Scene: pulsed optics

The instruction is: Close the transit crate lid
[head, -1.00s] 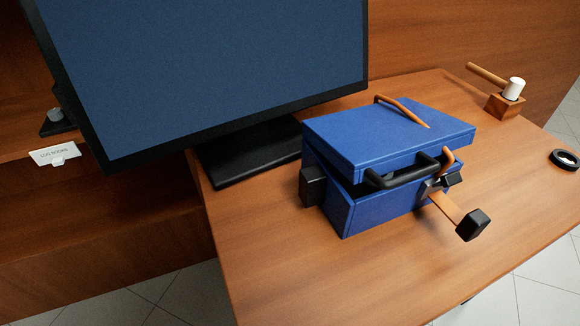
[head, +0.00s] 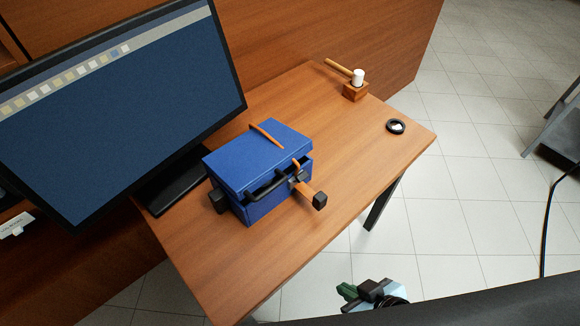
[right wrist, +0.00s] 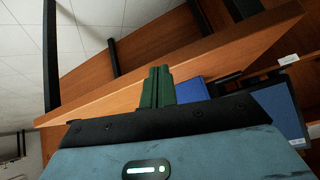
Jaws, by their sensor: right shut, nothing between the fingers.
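The blue transit crate (head: 266,205) stands on the wooden desk. Its lid (head: 262,152) is over the box but sits slightly raised, with a narrow dark gap at the front edge. A black handle (head: 268,186) is on the front. An orange strap (head: 305,188) with a black end block sticks out at the front right. My right gripper (head: 346,291), with green fingers, is low in front of the desk, well apart from the crate. In the right wrist view its fingers (right wrist: 157,87) are together and empty, with part of the blue crate (right wrist: 192,91) behind them. My left gripper is out of view.
A large monitor (head: 120,100) stands left of the crate. Tiled floor (head: 450,230) lies open on the right.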

